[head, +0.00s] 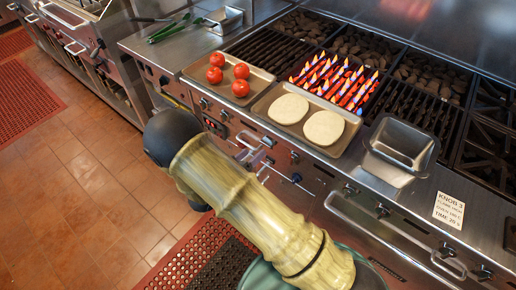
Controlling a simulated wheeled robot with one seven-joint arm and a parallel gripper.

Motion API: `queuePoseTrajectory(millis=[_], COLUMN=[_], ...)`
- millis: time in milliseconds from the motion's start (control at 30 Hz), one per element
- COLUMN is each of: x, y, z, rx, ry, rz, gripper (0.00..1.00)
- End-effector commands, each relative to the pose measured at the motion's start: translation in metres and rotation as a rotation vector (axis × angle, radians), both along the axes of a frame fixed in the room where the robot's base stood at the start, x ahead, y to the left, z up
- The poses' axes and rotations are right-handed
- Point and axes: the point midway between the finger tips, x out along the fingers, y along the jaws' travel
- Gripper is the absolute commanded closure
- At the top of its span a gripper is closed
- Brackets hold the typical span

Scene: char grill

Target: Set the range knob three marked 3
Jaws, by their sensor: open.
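The range's front panel (323,175) carries a row of dark knobs. One knob (294,157) shows just right of my gripper, and others (382,210) sit further right. Their markings are too small to read, so I cannot tell which is number 3. A white card (448,210) on the right ledge reads "KNOB 3" with smaller lines on flame, oven and time. My gripper (258,158) is open in front of the panel, partly hidden behind my arm. I cannot tell whether it touches a knob.
Blue and orange flames (335,82) burn on the middle grate. A tray with tomatoes (240,88), a tray with two pale flat rounds (324,128) and an empty metal pan (400,145) stand along the front ledge. An oven handle (375,236) sticks out lower right.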

Motion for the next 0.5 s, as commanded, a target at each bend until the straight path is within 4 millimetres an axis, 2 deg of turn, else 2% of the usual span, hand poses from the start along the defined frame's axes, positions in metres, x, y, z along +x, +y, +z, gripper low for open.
queuePoseTrajectory(millis=[300, 500], x=[-0.05, -0.076], y=[0.041, 0.061], z=[0.007, 0.011], rx=[0.003, 0.003], ry=[0.001, 0.001], rz=[0.005, 0.005], gripper=[0.35, 0.35])
